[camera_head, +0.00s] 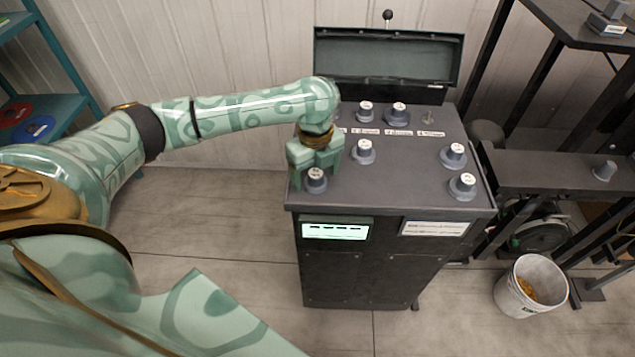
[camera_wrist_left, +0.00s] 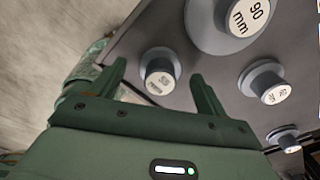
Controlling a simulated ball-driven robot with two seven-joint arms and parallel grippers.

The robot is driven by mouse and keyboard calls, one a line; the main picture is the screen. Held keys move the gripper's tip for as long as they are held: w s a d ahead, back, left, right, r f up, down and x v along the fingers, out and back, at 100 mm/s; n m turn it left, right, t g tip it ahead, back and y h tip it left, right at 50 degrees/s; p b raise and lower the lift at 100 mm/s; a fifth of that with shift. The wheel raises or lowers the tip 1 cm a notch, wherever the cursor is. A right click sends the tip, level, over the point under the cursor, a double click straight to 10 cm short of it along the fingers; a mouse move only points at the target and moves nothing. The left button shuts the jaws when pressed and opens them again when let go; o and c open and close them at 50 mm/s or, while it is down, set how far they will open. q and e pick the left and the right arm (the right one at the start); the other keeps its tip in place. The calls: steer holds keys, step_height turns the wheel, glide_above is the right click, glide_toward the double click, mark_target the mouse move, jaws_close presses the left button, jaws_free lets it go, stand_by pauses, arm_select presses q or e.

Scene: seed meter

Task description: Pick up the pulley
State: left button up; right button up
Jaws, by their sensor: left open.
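Several grey pulleys with white-labelled tops stand on the dark top of the seed meter cabinet (camera_head: 400,180). My left gripper (camera_head: 316,168) is open over the front-left part of this top, right by one pulley (camera_head: 316,184). In the left wrist view a small pulley (camera_wrist_left: 158,72) stands between and beyond the two open fingers (camera_wrist_left: 158,68); its label is upside down and hard to read. A larger pulley marked 90 mm (camera_wrist_left: 230,20) is to its right. My fingers hold nothing. My right gripper is not in view.
Other pulleys stand near: one in the middle (camera_head: 363,152), two at the right (camera_head: 453,155) and two at the back (camera_head: 397,114). An open lid (camera_head: 388,60) rises behind. A white bucket (camera_head: 530,287) is on the floor at right, beside a dark frame.

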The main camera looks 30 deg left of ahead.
mark_target(316, 172)
arm_select(q)
steer(key=shift+f, duration=0.4)
steer(key=shift+r, duration=0.15)
steer(key=shift+c, duration=0.3)
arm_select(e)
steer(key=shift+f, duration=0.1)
arm_select(q)
steer(key=c, duration=1)
steer(key=shift+r, duration=0.1)
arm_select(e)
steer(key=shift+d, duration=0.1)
